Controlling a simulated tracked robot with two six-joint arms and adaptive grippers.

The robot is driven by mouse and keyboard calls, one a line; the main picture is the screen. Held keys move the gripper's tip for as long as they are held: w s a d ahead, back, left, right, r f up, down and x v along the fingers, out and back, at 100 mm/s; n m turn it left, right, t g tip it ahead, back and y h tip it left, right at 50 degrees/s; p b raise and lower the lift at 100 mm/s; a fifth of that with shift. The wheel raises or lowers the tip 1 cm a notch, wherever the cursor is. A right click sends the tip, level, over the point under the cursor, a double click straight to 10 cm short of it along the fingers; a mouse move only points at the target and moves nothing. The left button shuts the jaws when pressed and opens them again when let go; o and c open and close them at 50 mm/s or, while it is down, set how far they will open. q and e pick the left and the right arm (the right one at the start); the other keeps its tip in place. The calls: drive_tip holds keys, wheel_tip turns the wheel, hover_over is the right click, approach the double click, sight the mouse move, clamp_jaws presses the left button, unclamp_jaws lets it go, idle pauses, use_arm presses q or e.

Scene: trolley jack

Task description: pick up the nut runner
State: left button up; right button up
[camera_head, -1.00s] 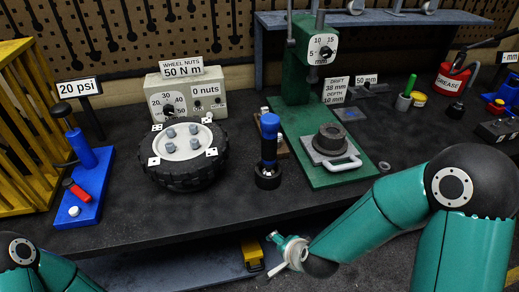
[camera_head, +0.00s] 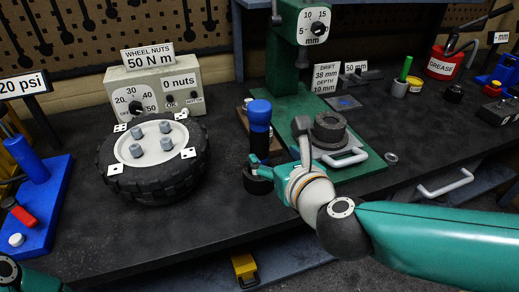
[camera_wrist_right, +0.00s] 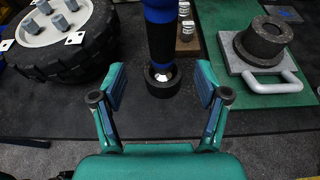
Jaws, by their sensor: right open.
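The nut runner (camera_head: 260,132), a blue and black upright cylinder, stands on the dark bench right of the wheel. It also shows in the right wrist view (camera_wrist_right: 160,45), its black foot ring low in the gap ahead of the fingers. My right gripper (camera_head: 280,150) is open and empty, close in front of the nut runner; in the right wrist view (camera_wrist_right: 160,88) the two teal fingers point toward it, one on each side. No contact shows. My left gripper is out of view; only a bit of my left arm shows at the lower left corner.
The wheel (camera_head: 155,185) with several nuts lies left. The green press (camera_head: 295,100) stands behind right, with a ring on a handled plate (camera_head: 345,160). The torque tester (camera_head: 145,90) is at the back. Bare bench lies in front of the wheel.

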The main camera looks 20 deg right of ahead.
sight(263, 143)
drive_tip(key=x, duration=0.6)
drive_tip(key=shift+f+b, duration=0.1)
drive_tip(key=shift+b, duration=0.25)
drive_tip(key=shift+d+x, duration=0.2)
drive_tip(key=shift+x, duration=2.4)
clamp_jaws()
drive_tip(key=shift+r, duration=0.2)
